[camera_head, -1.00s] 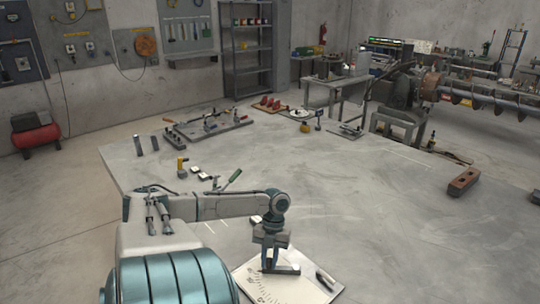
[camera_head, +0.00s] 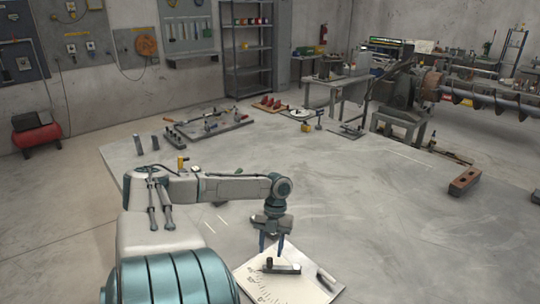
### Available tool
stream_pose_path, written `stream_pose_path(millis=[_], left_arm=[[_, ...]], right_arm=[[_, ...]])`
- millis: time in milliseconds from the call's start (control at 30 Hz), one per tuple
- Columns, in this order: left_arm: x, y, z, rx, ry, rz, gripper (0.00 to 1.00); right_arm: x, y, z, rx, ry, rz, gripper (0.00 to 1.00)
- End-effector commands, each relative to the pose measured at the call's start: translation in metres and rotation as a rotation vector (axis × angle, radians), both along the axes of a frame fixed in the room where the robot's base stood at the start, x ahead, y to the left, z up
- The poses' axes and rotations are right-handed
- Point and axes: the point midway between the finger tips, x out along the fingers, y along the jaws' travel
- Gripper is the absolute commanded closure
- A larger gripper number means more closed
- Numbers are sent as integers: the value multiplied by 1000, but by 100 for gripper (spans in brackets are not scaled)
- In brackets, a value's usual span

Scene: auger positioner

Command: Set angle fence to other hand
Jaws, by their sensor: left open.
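The angle fence (camera_head: 279,267), a small dark bar with a round knob, lies on a white board (camera_head: 300,289) with a printed angle scale at the bottom of the head view. My left gripper (camera_head: 272,248) points down just above and behind the fence. Its two blue fingers are spread and hold nothing. A dark pen-like piece (camera_head: 326,277) lies on the board's right side. My right gripper is out of view.
A brown block (camera_head: 464,181) lies at the right of the large grey table (camera_head: 370,225). A rack of tools (camera_head: 209,130) and small red parts (camera_head: 268,103) stand along the far side. The table's middle is clear.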

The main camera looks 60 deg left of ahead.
Motion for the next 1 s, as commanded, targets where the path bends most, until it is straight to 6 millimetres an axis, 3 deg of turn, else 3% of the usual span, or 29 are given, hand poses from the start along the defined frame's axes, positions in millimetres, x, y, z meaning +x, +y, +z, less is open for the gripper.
stream_pose_path(millis=[200,400,1000], left_arm=[[11,12,38,3,0,-1,59],[16,17,56,1,0,-1,59],[16,18,58,0,0,0,59]], right_arm=[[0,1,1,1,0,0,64],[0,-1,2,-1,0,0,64],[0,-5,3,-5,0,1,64]])
